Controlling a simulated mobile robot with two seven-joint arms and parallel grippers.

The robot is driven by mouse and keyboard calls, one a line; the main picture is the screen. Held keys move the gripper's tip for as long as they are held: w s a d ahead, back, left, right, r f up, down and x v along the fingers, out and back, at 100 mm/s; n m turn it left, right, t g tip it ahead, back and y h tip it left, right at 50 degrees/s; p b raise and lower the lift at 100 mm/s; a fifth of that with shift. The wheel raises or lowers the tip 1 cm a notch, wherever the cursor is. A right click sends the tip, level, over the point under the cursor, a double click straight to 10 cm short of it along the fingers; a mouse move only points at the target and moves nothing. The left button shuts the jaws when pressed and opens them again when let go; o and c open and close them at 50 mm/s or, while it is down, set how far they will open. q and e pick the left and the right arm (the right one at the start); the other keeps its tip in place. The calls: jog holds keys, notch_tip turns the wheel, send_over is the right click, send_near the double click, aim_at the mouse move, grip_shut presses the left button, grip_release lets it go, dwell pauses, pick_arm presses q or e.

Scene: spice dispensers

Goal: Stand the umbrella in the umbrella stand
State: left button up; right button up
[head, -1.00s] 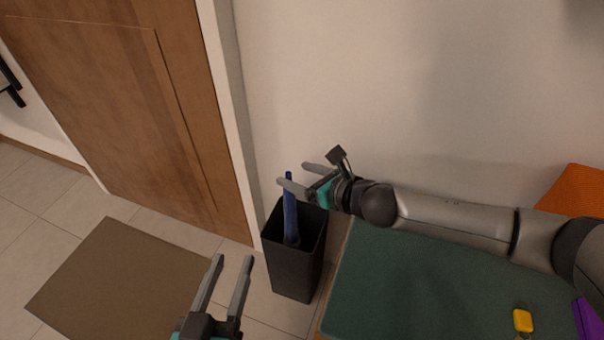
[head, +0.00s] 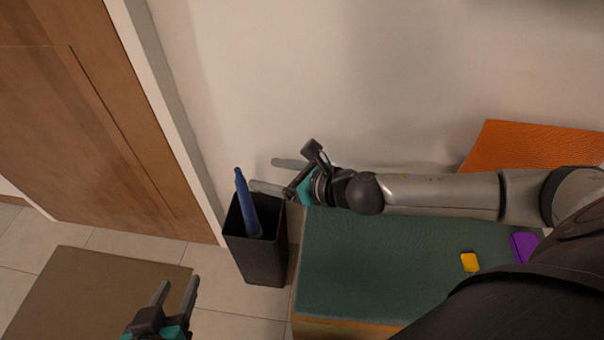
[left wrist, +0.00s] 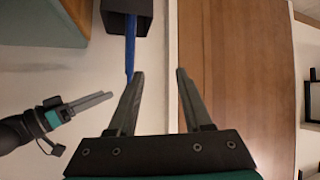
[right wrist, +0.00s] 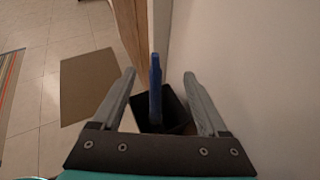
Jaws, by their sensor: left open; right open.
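The blue umbrella (head: 247,204) stands in the black umbrella stand (head: 262,262), leaning a little against its side, with its upper part above the rim. It also shows in the left wrist view (left wrist: 130,45) and in the right wrist view (right wrist: 155,88). My right gripper (head: 269,175) is open, just right of the umbrella's upper part and above the stand. In the right wrist view the umbrella lies between and beyond the open fingers, seemingly untouched. My left gripper (head: 178,291) is open and empty, low and left of the stand.
A bench with a green top (head: 370,265) stands right of the stand, bearing a yellow item (head: 469,262), a purple item (head: 524,246) and an orange cushion (head: 525,148). A wooden door (head: 90,120) and brown mat (head: 95,300) are at left. The wall is close behind.

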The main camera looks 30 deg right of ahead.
pick_arm(q)
jog(key=shift+s+a+f+g+y+p, duration=0.1)
jog(key=shift+s+a+g+y+p, duration=0.35)
jog(key=shift+a+g, duration=0.3)
jog(key=shift+s+a+g+y+p, duration=0.2)
jog(key=shift+s+a+g+y, duration=0.15)
jog(key=shift+s+a+g, duration=0.35)
pick_arm(e)
jog(key=v, duration=0.8)
pick_arm(q)
jog(key=shift+w+a, duration=0.2)
